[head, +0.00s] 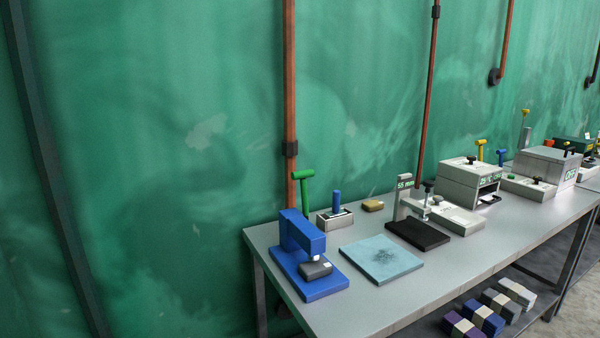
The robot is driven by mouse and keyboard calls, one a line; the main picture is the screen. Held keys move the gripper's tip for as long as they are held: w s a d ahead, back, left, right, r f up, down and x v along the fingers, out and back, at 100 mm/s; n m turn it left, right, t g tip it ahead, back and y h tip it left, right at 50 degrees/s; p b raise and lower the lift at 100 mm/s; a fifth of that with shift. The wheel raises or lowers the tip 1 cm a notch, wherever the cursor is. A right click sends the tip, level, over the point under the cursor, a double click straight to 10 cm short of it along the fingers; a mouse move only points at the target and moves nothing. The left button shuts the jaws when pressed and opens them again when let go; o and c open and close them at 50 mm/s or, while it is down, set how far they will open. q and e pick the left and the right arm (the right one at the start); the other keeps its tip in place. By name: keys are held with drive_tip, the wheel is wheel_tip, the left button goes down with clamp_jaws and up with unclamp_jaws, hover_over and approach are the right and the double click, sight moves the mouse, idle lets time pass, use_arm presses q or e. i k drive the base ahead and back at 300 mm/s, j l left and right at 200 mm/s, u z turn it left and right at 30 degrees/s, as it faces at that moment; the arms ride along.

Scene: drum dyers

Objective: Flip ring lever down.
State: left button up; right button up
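No lever in the head view is clearly marked as the ring lever, and I cannot tell which one it is. A blue press (300,228) stands at the near left of the table, with a green T-topped lever (306,190) rising upright behind it. A small box (328,222) behind the press has an upright blue handle (337,203). Farther right, a yellow lever (481,148) stands up by a white device (468,180). A smaller blue handle (502,155) is right of it. Neither of my grippers is in view.
The grey table (375,308) runs away to the right along a green wall. A light blue mat (381,258), a black-based stand (418,235) and a tan block (373,205) lie on it. Striped blocks (488,318) sit on the lower shelf. The table's front strip is clear.

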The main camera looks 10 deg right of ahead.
sight(301, 174)
drive_tip(key=i+l+u, duration=0.15)
drive_tip(key=l+u, duration=0.2)
drive_tip(key=i+l+u, duration=0.15)
drive_tip(key=u, duration=0.25)
drive_tip(key=l+u, duration=0.35)
drive_tip(key=i+l, duration=0.05)
drive_tip(key=l, duration=0.05)
